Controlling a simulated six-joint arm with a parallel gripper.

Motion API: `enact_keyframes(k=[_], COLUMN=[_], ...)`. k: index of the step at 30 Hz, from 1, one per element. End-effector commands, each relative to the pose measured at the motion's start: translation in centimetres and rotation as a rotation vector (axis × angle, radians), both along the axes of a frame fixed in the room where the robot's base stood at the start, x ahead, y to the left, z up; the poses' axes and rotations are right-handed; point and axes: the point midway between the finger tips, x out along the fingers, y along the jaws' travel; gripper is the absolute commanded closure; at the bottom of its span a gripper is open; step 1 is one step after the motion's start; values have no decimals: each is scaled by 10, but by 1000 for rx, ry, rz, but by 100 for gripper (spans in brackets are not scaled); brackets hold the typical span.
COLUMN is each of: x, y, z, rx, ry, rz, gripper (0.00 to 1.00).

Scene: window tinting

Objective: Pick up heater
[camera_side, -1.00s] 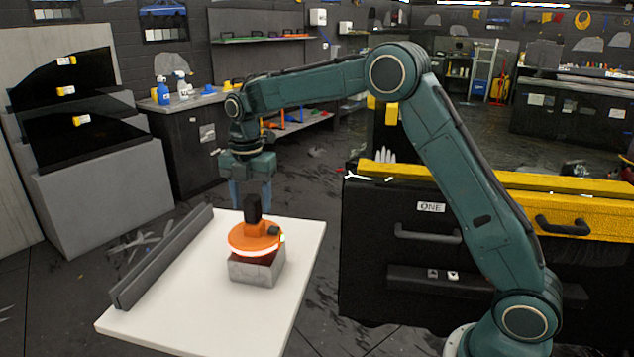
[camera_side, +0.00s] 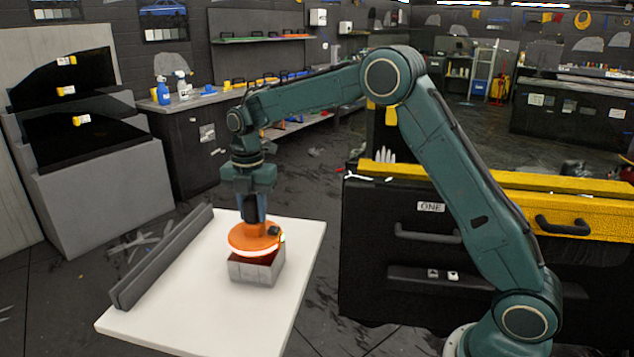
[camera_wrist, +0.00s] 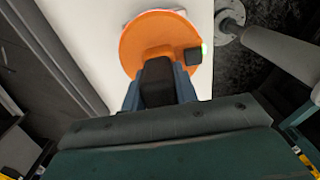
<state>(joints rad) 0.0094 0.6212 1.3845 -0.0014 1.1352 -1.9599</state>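The heater is a round orange disc (camera_side: 248,239) with a glowing rim and an upright black handle. In the side view it is just over a grey open-topped box (camera_side: 252,272), and a dark reddish gap shows between disc and box rim. My gripper (camera_side: 254,214) points straight down from above, its blue fingers shut on the handle. The wrist view shows the heater's orange top (camera_wrist: 142,42) and the black handle between the fingers of my gripper (camera_wrist: 160,90). The fingertips are partly hidden by the handle.
The white table (camera_side: 200,312) is mostly clear around the box. A long dark grey bar (camera_side: 165,257) lies along its left edge. A black cabinet with a yellow top (camera_side: 480,186) stands to the right. A bench with spray bottles (camera_side: 163,90) is behind.

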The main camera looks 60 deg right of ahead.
Motion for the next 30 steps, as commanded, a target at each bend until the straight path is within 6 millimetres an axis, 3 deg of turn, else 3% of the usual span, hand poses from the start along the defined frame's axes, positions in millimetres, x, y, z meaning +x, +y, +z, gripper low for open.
enact_keyframes(k=[3,30], x=[0,0], y=[0,0], z=[0,0], rx=[0,0], ry=[0,0], rz=[0,0], gripper=[100,100])
